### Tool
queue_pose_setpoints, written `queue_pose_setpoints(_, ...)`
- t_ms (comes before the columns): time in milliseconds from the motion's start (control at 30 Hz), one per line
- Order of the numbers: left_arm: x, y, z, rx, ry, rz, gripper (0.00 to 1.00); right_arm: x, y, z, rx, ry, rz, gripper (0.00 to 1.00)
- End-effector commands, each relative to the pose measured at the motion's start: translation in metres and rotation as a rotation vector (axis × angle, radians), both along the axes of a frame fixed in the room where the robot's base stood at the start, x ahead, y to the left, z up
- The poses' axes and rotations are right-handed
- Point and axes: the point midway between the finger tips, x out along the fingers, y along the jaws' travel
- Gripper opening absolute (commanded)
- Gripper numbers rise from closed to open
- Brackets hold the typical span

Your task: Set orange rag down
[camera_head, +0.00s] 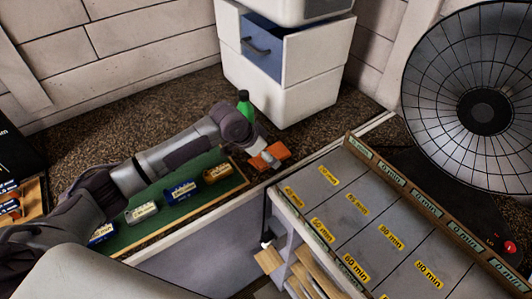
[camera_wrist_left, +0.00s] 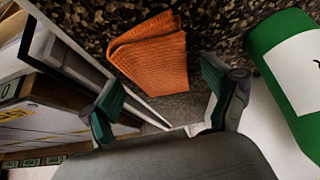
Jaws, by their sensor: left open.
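The folded orange rag (camera_head: 275,153) lies on the dark speckled counter near its front edge, at the end of my left arm. In the left wrist view the rag (camera_wrist_left: 152,52) lies flat, just beyond the fingertips. My left gripper (camera_wrist_left: 163,100) is open, with its two green-padded fingers spread and nothing visible between them. In the head view the gripper (camera_head: 262,160) is small and close beside the rag, partly covering it. My right gripper is in neither view.
A green bottle (camera_head: 244,105) stands behind the left gripper and is close to its right finger in the left wrist view (camera_wrist_left: 283,45). A green mat (camera_head: 160,227) with several small boxes lies left. A grey board with minute labels (camera_head: 375,215) is right.

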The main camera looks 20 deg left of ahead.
Motion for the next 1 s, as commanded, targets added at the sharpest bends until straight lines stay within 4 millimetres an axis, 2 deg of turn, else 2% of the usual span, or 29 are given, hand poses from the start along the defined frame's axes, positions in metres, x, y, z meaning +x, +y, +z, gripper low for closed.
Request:
queue_pose_setpoints(167, -0.008, 0.009, 0.021, 0.001, -0.004, 0.001, 0.87, 0.0, 0.0, -0.004, 0.0, -0.001, 0.001, 0.78)
queue_pose_setpoints(400, -0.029, 0.025, 0.066, 0.002, -0.005, 0.0, 0.87, 0.001, 0.0, -0.011, 0.0, -0.002, 0.001, 0.78)
queue_pose_setpoints(600, -0.041, 0.034, 0.094, 0.0, -0.003, 0.001, 0.87, 0.001, -0.001, -0.015, -0.001, -0.002, 0.002, 0.78)
queue_pose_setpoints(800, -0.046, 0.037, 0.104, 0.0, 0.0, 0.001, 0.87, 0.002, -0.003, -0.016, -0.004, -0.003, 0.003, 0.78)
queue_pose_setpoints(1000, -0.047, 0.037, 0.105, 0.0, 0.0, 0.001, 0.87, 0.002, -0.004, -0.015, -0.004, -0.003, 0.003, 0.78)
